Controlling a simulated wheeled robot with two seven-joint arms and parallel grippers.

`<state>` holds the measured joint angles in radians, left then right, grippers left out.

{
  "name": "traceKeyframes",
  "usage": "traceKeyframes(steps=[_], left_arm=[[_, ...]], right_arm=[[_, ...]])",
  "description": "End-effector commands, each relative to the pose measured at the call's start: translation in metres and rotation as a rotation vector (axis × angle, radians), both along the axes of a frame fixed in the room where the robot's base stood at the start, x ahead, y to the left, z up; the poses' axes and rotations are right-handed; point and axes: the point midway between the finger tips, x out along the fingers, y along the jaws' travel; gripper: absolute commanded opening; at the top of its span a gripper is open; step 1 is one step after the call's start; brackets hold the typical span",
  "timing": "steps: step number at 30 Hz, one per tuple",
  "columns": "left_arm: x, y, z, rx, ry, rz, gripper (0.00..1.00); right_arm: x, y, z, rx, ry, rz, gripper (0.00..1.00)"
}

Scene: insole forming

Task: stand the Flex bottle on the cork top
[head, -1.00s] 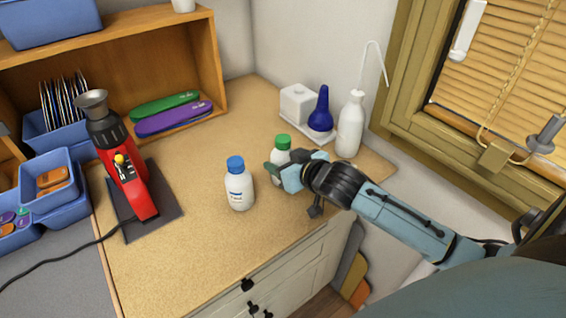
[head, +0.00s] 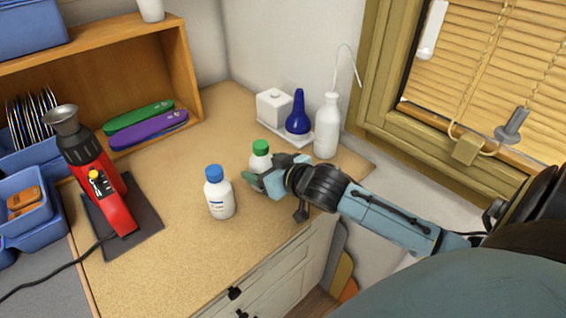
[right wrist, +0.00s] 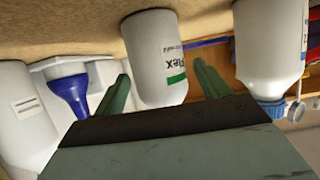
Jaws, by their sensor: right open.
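The Flex bottle (head: 260,160) is white with a green cap and stands upright on the cork top (head: 170,225). My right gripper (head: 258,180) is just in front of it and hides its lower part in the head view. In the right wrist view, which is upside down, the bottle (right wrist: 158,55) shows its "Flex" label and green stripe between my two spread green fingers (right wrist: 160,88). The fingers are open, with gaps visible on both sides of the bottle. My left gripper is in neither view.
A white bottle with a blue cap (head: 220,195) stands just left of my right gripper. Behind are a white box (head: 273,105), a blue bulb (head: 298,115) and a spouted wash bottle (head: 327,128). A red machine (head: 100,185) stands at left. The front cork is clear.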

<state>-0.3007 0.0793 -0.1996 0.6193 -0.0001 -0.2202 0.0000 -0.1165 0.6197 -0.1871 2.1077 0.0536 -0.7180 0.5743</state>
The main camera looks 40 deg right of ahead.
Motion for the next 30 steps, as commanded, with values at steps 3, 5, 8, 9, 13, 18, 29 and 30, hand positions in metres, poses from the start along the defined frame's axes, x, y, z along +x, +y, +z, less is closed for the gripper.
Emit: traceKeyframes(steps=[3, 5, 8, 9, 13, 18, 29, 30], left_arm=[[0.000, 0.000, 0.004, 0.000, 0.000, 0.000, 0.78], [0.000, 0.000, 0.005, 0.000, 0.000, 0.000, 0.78], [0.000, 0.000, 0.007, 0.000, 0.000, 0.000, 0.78], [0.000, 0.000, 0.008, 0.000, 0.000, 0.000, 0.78], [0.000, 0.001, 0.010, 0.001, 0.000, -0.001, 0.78], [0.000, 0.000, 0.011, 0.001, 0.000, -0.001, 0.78], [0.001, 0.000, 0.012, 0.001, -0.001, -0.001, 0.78], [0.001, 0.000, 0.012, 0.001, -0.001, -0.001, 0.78]], right_arm=[[-0.021, -0.001, 0.009, -0.002, 0.003, 0.002, 0.74], [-0.032, -0.002, 0.013, -0.001, 0.003, 0.001, 0.74], [-0.050, -0.003, 0.020, -0.001, 0.003, 0.001, 0.74], [-0.056, -0.004, 0.023, 0.000, 0.003, 0.001, 0.74], [-0.076, -0.005, 0.031, -0.001, 0.003, 0.001, 0.74], [-0.091, -0.007, 0.038, 0.000, 0.002, 0.000, 0.74], [-0.099, -0.008, 0.041, -0.001, 0.000, 0.000, 0.74], [-0.099, -0.008, 0.041, -0.001, 0.000, 0.000, 0.74]])
